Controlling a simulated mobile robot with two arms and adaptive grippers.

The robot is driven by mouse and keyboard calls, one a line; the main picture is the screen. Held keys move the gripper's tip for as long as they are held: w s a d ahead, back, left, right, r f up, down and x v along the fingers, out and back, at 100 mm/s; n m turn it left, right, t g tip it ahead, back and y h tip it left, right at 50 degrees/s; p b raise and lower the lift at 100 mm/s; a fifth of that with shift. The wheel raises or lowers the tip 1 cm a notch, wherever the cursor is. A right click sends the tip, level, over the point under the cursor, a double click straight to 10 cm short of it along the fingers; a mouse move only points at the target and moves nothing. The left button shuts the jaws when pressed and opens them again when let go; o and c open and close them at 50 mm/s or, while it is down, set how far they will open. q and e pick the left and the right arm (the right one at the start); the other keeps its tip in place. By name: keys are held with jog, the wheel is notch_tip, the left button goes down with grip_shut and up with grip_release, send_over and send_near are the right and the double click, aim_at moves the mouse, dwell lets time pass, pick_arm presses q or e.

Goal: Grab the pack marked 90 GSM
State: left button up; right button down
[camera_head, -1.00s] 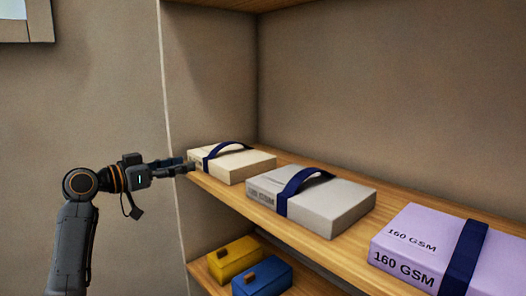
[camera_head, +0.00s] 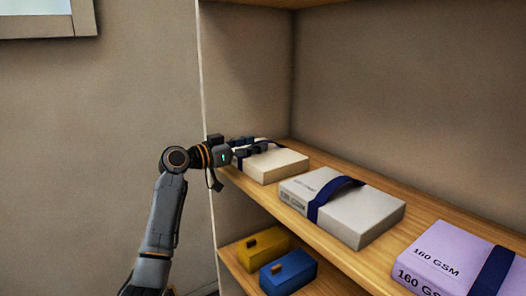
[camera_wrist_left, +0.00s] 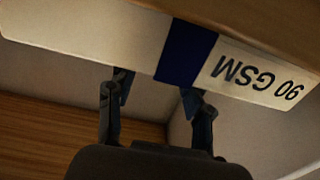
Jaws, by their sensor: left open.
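The 90 GSM pack is the cream pack (camera_head: 277,163) at the far left end of the shelf in the head view. A navy strap is looped over it. In the left wrist view the pack (camera_wrist_left: 85,38) appears upside down, with "90 GSM" on its face beside the navy strap (camera_wrist_left: 187,52). My left gripper (camera_head: 252,147) is at the pack's strap, hiding part of it. Its fingers (camera_wrist_left: 155,98) are open, one on each side of the strap and close to the pack's edge. Contact cannot be told. My right gripper is not in view.
A grey pack (camera_head: 365,218) with a navy strap lies right of the cream pack, and a lilac pack (camera_head: 440,256) marked 160 GSM lies nearer. Yellow (camera_head: 262,250) and blue (camera_head: 290,274) boxes sit on the lower shelf. The shelf's upright side (camera_head: 207,90) stands by my arm.

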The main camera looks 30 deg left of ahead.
pick_arm(q)
jog(key=shift+p+x, duration=0.3)
jog(key=shift+x, duration=0.8)
jog(key=shift+d, duration=0.1)
jog(key=c, duration=0.3)
grip_shut()
jog(key=shift+s+r, duration=0.1)
jog(key=shift+r, duration=0.15)
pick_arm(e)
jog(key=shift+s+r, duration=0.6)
